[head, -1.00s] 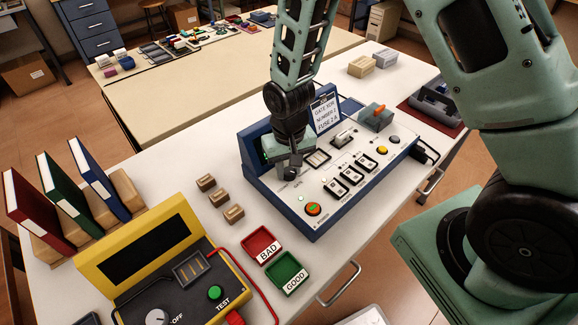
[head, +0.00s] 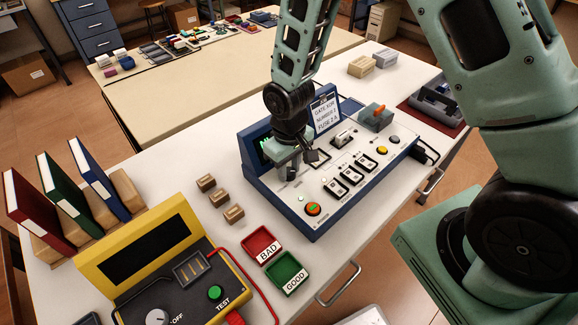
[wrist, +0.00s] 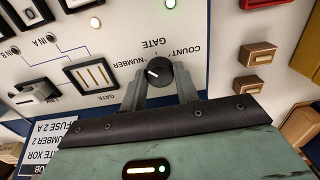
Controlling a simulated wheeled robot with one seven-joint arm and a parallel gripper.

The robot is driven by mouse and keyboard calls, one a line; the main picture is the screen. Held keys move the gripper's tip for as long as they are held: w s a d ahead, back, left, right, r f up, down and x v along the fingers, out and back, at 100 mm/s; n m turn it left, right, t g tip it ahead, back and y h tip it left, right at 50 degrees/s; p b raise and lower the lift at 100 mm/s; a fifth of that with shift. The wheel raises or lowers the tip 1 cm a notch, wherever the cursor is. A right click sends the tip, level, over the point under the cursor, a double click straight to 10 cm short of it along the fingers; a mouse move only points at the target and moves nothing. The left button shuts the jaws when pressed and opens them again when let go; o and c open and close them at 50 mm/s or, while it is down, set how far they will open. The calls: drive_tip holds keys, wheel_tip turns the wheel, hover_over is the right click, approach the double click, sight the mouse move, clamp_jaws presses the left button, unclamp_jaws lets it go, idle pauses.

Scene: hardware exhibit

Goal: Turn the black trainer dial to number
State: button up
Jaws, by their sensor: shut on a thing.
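The blue trainer (head: 318,231) with its white sloped panel stands on the white table in the head view. Its black dial (wrist: 158,72) sits between my fingertips in the wrist view, with GATE, NUMBER and COUNT lettering around it, seen upside down. The dial's white mark lies on its left side, toward NUMBER. My gripper (wrist: 160,88) is shut on the dial, one finger on each side. In the head view my gripper (head: 291,172) is low at the panel's left end and hides the dial. A lit green trace shows on the trainer's screen (head: 265,147).
The gate card (head: 326,112) stands at the panel's back edge. A fuse socket (wrist: 91,75), switches and buttons are near the dial. Small brown blocks (head: 219,197), red BAD and green GOOD trays (head: 288,271) and a yellow tester (head: 102,268) stand nearby.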

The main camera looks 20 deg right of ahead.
sight(289, 171)
drive_tip(key=o, duration=1)
drive_tip(key=shift+c, duration=0.2)
drive_tip(key=shift+r, duration=0.15)
wheel_tip(289, 171, up, 17)
drive_tip(key=b, duration=0.1)
drive_tip(key=shift+r, duration=0.1)
